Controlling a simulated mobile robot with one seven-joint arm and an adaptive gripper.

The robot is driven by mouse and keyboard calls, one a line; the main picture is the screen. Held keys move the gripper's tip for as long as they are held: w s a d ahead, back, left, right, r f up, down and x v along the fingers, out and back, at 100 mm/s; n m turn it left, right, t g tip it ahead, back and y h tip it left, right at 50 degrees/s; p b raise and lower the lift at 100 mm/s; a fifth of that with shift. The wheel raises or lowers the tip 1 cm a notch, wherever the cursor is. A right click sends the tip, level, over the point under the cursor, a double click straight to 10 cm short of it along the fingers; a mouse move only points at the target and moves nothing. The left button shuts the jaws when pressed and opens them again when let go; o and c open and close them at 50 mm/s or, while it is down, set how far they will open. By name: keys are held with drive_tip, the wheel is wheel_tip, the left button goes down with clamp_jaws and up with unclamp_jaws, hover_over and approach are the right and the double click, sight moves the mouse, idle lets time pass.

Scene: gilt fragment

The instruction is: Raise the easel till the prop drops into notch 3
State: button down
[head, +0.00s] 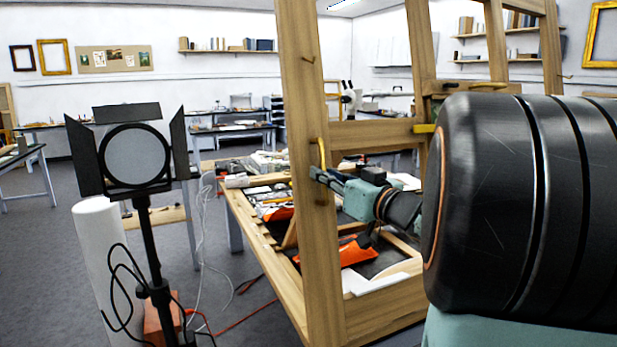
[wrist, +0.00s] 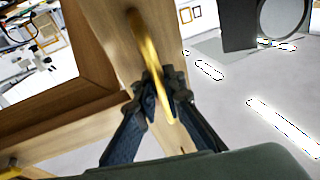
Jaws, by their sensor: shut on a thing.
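The wooden easel frame (head: 300,90) stands tall in the middle of the head view, with a crossbar between its posts. A curved brass handle (head: 321,150) is fixed to its left post; it fills the middle of the wrist view (wrist: 147,50). My gripper (head: 316,176) is at that post, shut on the handle. In the wrist view its dark fingertips (wrist: 160,92) close around the handle's lower part. I cannot make out the prop or its notches. My forearm hides much of the easel's right side.
A studio lamp (head: 137,155) on a stand is at the left, beside a white roll (head: 100,240) and loose cables. Grey floor (head: 45,270) is open at far left.

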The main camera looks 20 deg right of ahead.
drive_tip(key=shift+s, duration=0.2)
drive_tip(key=c, duration=2.5)
unclamp_jaws()
drive_tip(key=shift+r, duration=0.1)
drive_tip(key=o, duration=0.5)
drive_tip(key=shift+w, duration=0.3)
drive_tip(key=shift+s, duration=0.1)
drive_tip(key=v, duration=0.7)
drive_tip(key=shift+s, duration=0.3)
